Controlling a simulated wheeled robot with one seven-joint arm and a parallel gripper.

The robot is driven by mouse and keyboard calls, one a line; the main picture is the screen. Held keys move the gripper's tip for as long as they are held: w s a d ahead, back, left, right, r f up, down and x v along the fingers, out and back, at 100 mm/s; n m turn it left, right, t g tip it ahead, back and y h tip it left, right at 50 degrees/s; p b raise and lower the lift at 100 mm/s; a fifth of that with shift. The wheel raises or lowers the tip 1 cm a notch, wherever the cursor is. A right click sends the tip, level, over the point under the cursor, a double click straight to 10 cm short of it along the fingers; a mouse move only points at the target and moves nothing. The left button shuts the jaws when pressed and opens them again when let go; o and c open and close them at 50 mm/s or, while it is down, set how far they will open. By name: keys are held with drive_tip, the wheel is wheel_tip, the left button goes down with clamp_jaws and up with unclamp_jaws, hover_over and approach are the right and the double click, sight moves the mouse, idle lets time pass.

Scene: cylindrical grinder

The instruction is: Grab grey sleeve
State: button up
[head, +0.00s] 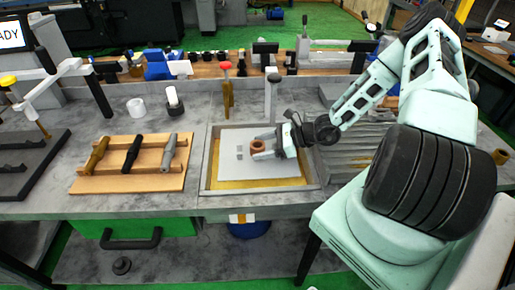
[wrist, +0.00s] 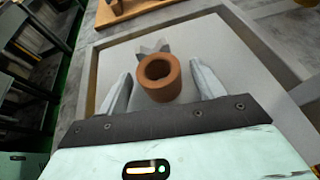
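A copper-brown hollow sleeve (head: 258,145) stands upright on a pale plate (head: 275,175) inside a shallow grey-rimmed tray. It also shows in the wrist view (wrist: 158,88), its bore facing up. My gripper (wrist: 161,70) is open, with one finger on each side of the brown sleeve and a visible gap to each. It also shows in the head view (head: 264,148). A small grey notched piece (wrist: 152,47) sits just beyond the brown sleeve, partly hidden by it; it also shows in the head view (head: 240,152). I cannot make out a clearly grey sleeve in the tray.
A wooden rack (head: 125,182) with several dark and brass spindles lies left of the tray. A red-knobbed post (head: 227,85) and a grey post (head: 272,95) rise behind the tray.

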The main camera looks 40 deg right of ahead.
drive_tip(key=c, duration=1.3)
drive_tip(key=shift+o, duration=0.2)
drive_tip(key=shift+r, duration=0.1)
